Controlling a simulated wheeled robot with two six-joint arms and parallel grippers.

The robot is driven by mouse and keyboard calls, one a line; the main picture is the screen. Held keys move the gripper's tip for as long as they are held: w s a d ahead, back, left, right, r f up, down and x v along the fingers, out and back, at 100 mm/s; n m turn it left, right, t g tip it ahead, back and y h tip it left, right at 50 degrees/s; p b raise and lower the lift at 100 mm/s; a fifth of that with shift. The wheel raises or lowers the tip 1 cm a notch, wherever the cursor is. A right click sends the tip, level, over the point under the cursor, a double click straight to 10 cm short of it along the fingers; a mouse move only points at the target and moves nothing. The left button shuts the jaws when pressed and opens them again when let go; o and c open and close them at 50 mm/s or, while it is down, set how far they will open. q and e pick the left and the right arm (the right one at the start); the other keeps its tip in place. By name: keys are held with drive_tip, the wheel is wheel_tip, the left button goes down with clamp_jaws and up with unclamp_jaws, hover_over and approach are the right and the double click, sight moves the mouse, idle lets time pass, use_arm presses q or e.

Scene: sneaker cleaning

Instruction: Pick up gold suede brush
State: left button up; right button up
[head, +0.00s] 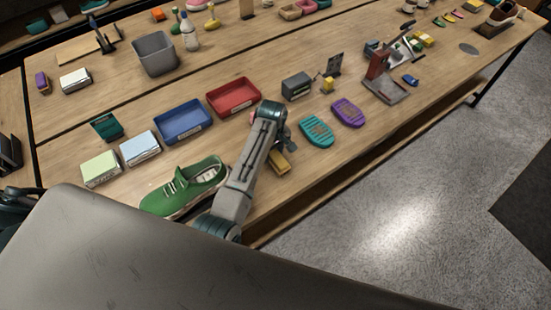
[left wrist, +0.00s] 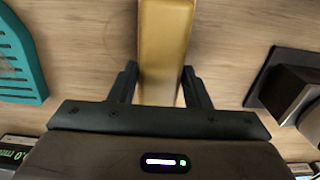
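The gold suede brush (head: 281,164) is a gold, block-like bar on the table, right of the green sneaker (head: 184,187). In the left wrist view the brush (left wrist: 164,45) runs from the top edge down between the two dark fingers. My left gripper (head: 284,147) is low over the brush in the head view, its arm hiding part of it. In the left wrist view the left gripper's fingers (left wrist: 160,72) lie along both long sides of the brush, very close to it. Whether they press on it cannot be told. My right gripper is not in view.
Teal (head: 316,131) and purple (head: 347,112) sole-shaped pieces lie right of the brush. Red (head: 248,108) and blue (head: 206,130) trays stand behind the gripper. A small dark box (head: 296,87) stands farther back. The table's front edge is close below the brush.

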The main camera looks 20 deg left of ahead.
sight(273, 152)
use_arm(q)
drive_tip(key=shift+c, duration=1)
drive_tip(key=shift+r, duration=0.15)
drive_tip(key=shift+w+r, duration=0.1)
drive_tip(key=shift+r, duration=0.2)
wheel_tip(273, 152, up, 8)
drive_tip(key=b, duration=0.3)
drive_tip(key=shift+f, duration=0.2)
drive_tip(key=shift+r, duration=0.8)
drive_tip(key=shift+o, duration=0.9)
drive_tip(key=shift+c, duration=0.2)
